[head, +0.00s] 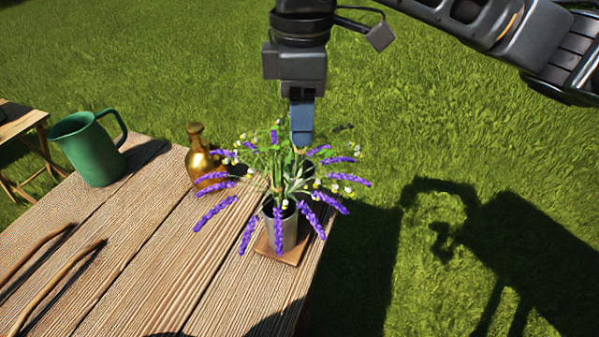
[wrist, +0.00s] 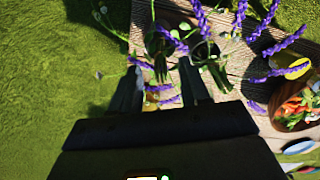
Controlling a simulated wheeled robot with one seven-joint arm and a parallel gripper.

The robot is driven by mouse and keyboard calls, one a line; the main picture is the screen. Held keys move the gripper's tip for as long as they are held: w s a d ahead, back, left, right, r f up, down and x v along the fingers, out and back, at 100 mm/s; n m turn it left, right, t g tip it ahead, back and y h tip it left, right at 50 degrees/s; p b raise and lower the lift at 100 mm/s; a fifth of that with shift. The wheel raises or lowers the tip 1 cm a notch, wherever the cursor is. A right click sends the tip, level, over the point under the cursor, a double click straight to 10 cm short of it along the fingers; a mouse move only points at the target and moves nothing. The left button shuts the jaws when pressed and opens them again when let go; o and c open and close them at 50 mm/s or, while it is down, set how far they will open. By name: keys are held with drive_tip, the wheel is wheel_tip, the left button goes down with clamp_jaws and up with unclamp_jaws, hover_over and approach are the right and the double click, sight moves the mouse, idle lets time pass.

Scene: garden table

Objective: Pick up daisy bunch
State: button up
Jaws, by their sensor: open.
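The daisy bunch (head: 334,188), small white and yellow blooms on thin green stems, spreads among purple lavender near the table's right edge. In the head view the two bunches overlap, so I cannot tell clearly which container holds the daisies. White blooms also show in the wrist view (wrist: 103,11). My gripper (head: 301,135) points down over the back of the flowers, its tip close to the stems. In the wrist view my gripper's dark fingers (wrist: 161,88) stand apart, with a few blooms and lavender tips showing between them. Nothing is clearly held.
A metal cup (head: 289,231) with lavender stands on a small wooden coaster (head: 290,257) in front. A brass bottle (head: 198,158) stands close on the left, a green jug (head: 91,155) farther left. The wrist view shows a bowl of vegetables (wrist: 278,123) at right. Grass lies beyond the table's edge.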

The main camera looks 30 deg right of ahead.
hover_over(300, 169)
wheel_tip(300, 169, down, 4)
drive_tip(key=shift+w+d+f, duration=0.1)
drive_tip(key=shift+w+d, duration=0.1)
drive_tip(key=shift+w, duration=0.15)
drive_tip(key=shift+c, duration=0.2)
clamp_jaws()
